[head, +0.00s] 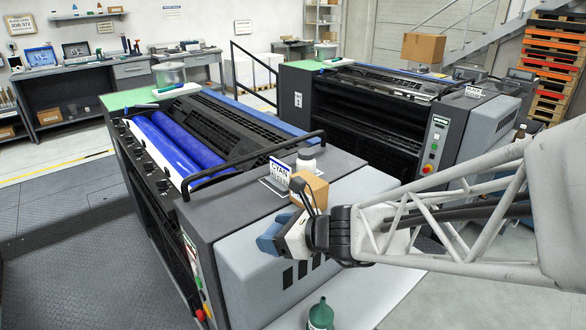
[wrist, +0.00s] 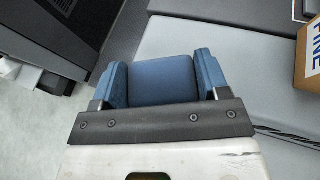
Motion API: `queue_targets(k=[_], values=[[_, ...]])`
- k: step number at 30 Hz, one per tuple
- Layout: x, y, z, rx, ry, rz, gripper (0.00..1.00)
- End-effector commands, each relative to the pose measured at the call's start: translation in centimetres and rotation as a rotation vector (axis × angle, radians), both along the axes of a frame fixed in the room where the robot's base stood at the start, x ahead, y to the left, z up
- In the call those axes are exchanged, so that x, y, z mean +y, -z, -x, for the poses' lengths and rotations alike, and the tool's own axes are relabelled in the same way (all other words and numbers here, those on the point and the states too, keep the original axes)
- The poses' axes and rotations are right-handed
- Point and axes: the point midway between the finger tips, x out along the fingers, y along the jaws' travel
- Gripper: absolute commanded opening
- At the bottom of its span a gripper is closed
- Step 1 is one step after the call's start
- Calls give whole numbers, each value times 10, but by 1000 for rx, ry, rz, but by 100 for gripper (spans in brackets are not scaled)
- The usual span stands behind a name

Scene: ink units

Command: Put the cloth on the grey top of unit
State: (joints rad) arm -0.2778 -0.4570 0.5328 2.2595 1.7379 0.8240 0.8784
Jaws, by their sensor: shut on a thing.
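My gripper (head: 268,240) is over the front end of the near ink unit, by its light grey sloped cover (head: 245,285). In the wrist view my gripper (wrist: 163,78) has a blue finger on each side and is shut on the cloth (wrist: 163,82), a smooth blue folded block between the fingers. In the head view the blue fingers and cloth are hard to tell apart. The unit's darker grey top (head: 225,205) lies just behind my gripper, with bare room at its left. The cloth appears to be held above the surface; the exact gap cannot be told.
A sign reading CYAN (head: 280,172), a white bottle (head: 306,160) and a cardboard box (head: 312,190) stand on the grey top. A black rail (head: 255,160) borders it beside the blue rollers (head: 165,140). A green bottle (head: 320,314) is at the front.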

Motion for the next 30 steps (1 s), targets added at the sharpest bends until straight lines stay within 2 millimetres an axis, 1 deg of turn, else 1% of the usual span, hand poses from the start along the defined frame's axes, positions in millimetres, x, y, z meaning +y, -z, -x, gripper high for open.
queue_targets(k=[21, 30], values=[[47, 10, -84, 1, -2, 1, 46], [64, 14, -116, 2, -1, 0, 46]])
